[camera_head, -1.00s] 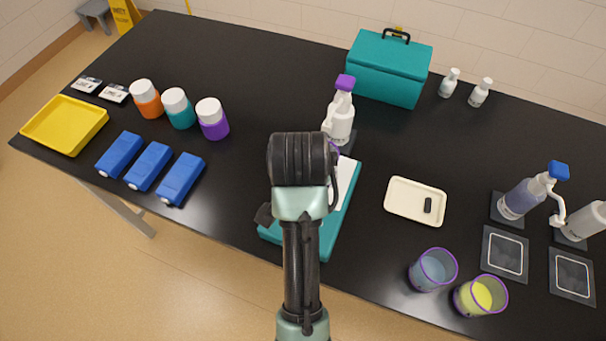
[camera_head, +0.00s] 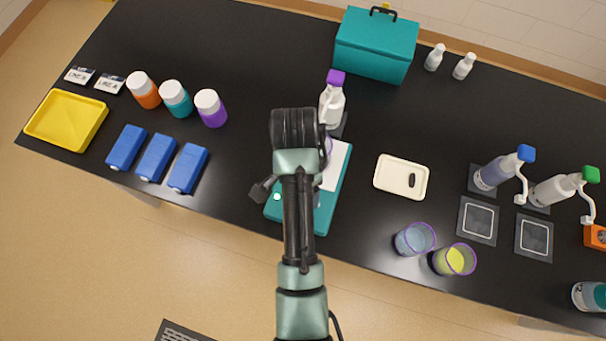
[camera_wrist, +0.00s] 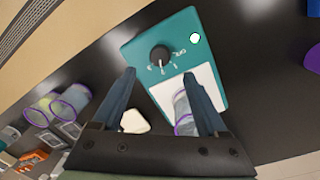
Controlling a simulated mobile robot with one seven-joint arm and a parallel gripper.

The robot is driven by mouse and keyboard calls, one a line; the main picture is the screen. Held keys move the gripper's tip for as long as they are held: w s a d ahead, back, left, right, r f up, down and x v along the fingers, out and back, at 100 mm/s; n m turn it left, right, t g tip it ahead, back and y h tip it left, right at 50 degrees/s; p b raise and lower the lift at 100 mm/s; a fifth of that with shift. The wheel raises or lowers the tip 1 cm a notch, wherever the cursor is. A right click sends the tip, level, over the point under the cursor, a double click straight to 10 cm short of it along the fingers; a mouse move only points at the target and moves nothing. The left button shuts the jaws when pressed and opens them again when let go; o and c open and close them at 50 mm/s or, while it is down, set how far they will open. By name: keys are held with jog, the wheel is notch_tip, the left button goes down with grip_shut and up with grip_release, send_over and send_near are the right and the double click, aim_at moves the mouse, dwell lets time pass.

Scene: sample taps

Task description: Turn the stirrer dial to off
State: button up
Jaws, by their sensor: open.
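The stirrer is a teal box (camera_head: 325,215) with a white top plate (camera_wrist: 196,82), at the table's front edge in the head view. In the wrist view its teal body (camera_wrist: 130,50) carries a round black dial (camera_wrist: 160,57) with small white marks around it; I cannot read the dial's setting. A round white light (camera_wrist: 195,38) glows beside it. A clear purple-rimmed beaker (camera_wrist: 183,110) stands on the plate. My gripper (camera_wrist: 160,75) is open, its two dark fingers apart and pointing toward the dial, with nothing between them. My arm hides most of it in the head view.
A purple-capped dispenser bottle (camera_head: 332,103) stands behind the stirrer. A cream tray (camera_head: 391,186) and two beakers, one bluish (camera_head: 414,240) and one yellow (camera_head: 455,260), stand to the right. Blue boxes (camera_head: 156,157) lie left, with bare tabletop between.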

notch_tip(320, 180, down, 8)
jog(key=shift+s+d+f+p, duration=0.15)
jog(key=shift+p, duration=0.2)
grip_shut()
dwell(0.4)
